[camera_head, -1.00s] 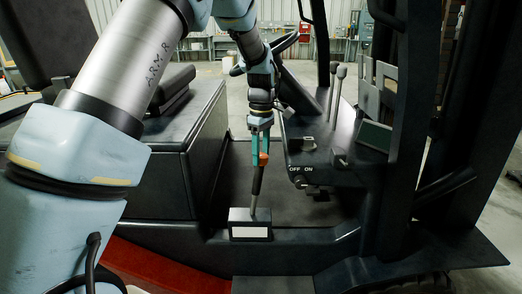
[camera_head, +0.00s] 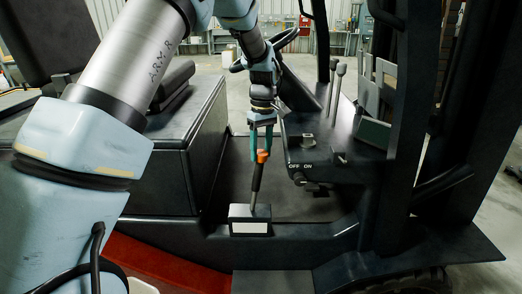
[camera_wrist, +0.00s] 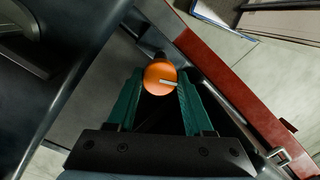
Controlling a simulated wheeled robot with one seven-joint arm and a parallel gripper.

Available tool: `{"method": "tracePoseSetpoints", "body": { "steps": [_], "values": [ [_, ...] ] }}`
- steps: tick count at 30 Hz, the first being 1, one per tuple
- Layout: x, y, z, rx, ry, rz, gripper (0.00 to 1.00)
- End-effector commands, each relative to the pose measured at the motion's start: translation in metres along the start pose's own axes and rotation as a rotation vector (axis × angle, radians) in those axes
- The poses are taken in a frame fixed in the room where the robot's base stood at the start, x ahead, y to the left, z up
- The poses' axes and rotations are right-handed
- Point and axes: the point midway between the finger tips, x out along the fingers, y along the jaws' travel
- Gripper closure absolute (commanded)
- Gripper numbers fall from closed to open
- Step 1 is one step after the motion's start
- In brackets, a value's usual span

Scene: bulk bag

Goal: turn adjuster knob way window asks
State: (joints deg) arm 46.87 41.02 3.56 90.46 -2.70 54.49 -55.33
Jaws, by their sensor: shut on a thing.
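An orange ball-shaped knob (camera_head: 262,157) tops a dark upright stalk (camera_head: 256,184), which leans slightly right out of a small black box (camera_head: 236,213). The box has a pale window (camera_head: 249,228) on its front; I can read no text or sign on it. My gripper (camera_head: 262,145) comes down from above and is shut on the knob. In the wrist view the knob (camera_wrist: 159,79) sits between the teal fingertips of my gripper (camera_wrist: 156,92). A pale line on its top points to the picture's right. The stalk's lower part is mostly hidden there.
A dark console (camera_head: 305,150) with a switch marked OFF and ON and several levers stands just right of my gripper. A black seat base (camera_head: 170,165) is at left and a dark upright post (camera_head: 404,110) at right. The floor between seat base and console looks clear.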

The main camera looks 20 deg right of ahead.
Motion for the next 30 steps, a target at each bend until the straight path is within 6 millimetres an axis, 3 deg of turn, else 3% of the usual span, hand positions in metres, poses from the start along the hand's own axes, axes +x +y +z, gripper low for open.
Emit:
{"method": "tracePoseSetpoints", "body": {
  "steps": [4,5,12,23,30],
  "values": [
    [0.0,0.001,0.001,0.0,-0.001,0.001,1.0],
    [0.0,0.0,0.001,0.0,-0.001,0.001,0.45],
    [0.0,0.0,0.0,-0.001,0.0,0.001,0.18],
    [-0.006,0.001,0.0,-0.001,0.002,0.003,0.18],
    [-0.047,0.002,0.0,-0.001,0.003,0.005,0.18]
  ]
}}
